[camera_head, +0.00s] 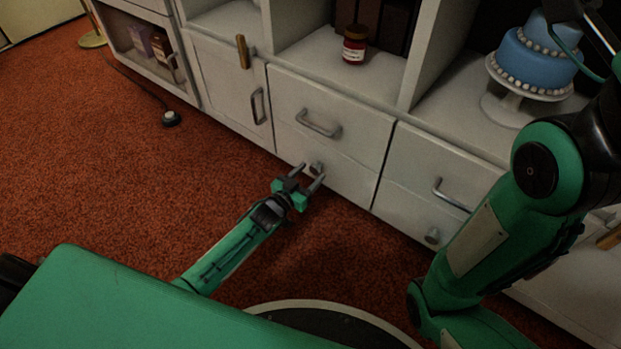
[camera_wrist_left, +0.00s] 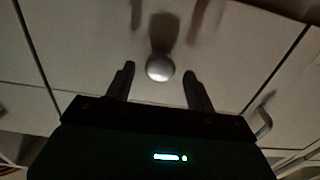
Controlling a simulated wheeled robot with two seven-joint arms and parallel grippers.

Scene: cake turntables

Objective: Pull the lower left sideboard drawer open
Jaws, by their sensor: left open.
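The lower left drawer (camera_head: 349,183) of the white sideboard is flush with the front, below a drawer with a bar handle. Its small round metal knob (camera_head: 316,168) also shows in the left wrist view (camera_wrist_left: 160,68). My left gripper (camera_head: 312,173) is open, with one finger on each side of the knob. In the left wrist view the knob sits between the fingertips (camera_wrist_left: 158,71), with a gap on both sides. My right arm rises at the right; its gripper is not visible.
The upper drawer's bar handle (camera_head: 318,125) is just above. A cupboard door with a vertical handle (camera_head: 258,106) is to the left. A blue cake (camera_head: 535,62) and a red jar (camera_head: 354,44) stand on the sideboard. The red carpet (camera_head: 150,190) in front is mostly clear.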

